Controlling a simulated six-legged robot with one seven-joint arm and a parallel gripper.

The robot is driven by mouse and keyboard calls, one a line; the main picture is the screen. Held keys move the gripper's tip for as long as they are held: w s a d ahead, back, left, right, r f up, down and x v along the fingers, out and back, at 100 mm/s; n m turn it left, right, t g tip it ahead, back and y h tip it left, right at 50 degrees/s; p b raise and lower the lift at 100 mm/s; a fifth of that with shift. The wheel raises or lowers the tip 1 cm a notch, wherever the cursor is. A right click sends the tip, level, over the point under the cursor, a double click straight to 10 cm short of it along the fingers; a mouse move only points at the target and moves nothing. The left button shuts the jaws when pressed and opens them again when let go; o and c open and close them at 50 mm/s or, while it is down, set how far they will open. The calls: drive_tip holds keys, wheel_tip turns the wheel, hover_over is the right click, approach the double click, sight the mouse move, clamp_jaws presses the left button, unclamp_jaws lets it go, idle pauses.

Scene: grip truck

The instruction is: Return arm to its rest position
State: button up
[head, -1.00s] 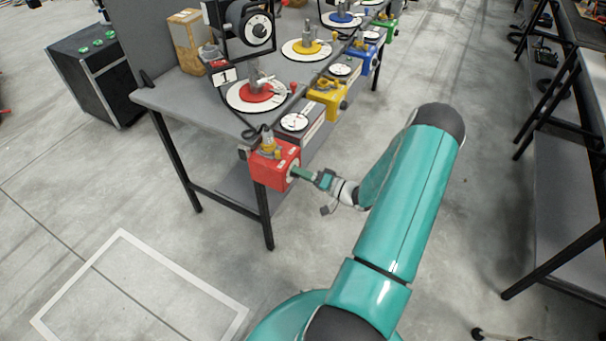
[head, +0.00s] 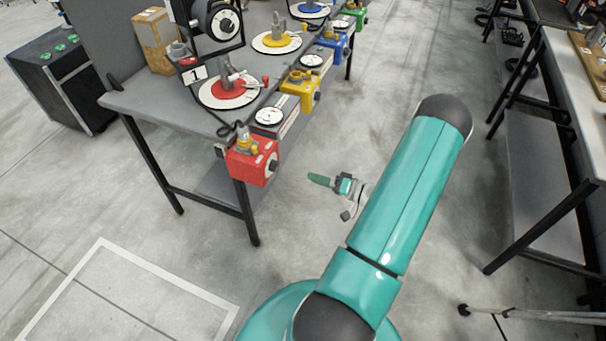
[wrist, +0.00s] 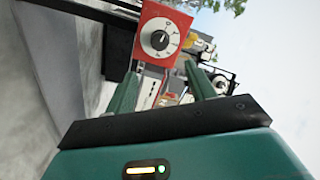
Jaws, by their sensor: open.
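My gripper (head: 322,181) hangs in free air to the right of the red box (head: 250,162) at the table's corner, clear of it. In the wrist view my gripper (wrist: 160,92) has its two green fingers apart with nothing held between them. The red box (wrist: 162,35) with a black-and-white dial knob (wrist: 160,40) shows ahead, beyond the fingertips. My teal arm reaches up and forward from the lower middle of the head view, bent at its dark elbow.
The grey table (head: 150,101) carries dials and coloured boxes, including a yellow box (head: 300,92) and a blue box (head: 333,46). A second bench (head: 560,90) stands at the right. A tripod leg (head: 520,312) lies low right. The aisle floor between the tables is clear.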

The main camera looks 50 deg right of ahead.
drive_tip(key=shift+s+d, duration=0.2)
drive_tip(key=shift+s, duration=0.35)
drive_tip(key=w+a+r+n+g+y, duration=0.2)
drive_tip(key=w+a+r+n+g, duration=0.1)
drive_tip(key=a+r+g, duration=0.55)
drive_tip(key=w+a+r+n+g+y, duration=0.1)
drive_tip(key=w+a+r+n+g, duration=0.3)
drive_tip(key=a+r, duration=0.65)
drive_tip(key=s+a+r+h, duration=0.4)
drive_tip(key=s+a+r, duration=0.1)
drive_tip(key=a+r, duration=0.2)
drive_tip(key=s+a+r+n+t+h, duration=0.1)
drive_tip(key=s+a+r+h, duration=0.4)
drive_tip(key=a+r, duration=0.3)
drive_tip(key=shift+s+a, duration=0.35)
drive_tip(key=shift+a, duration=0.65)
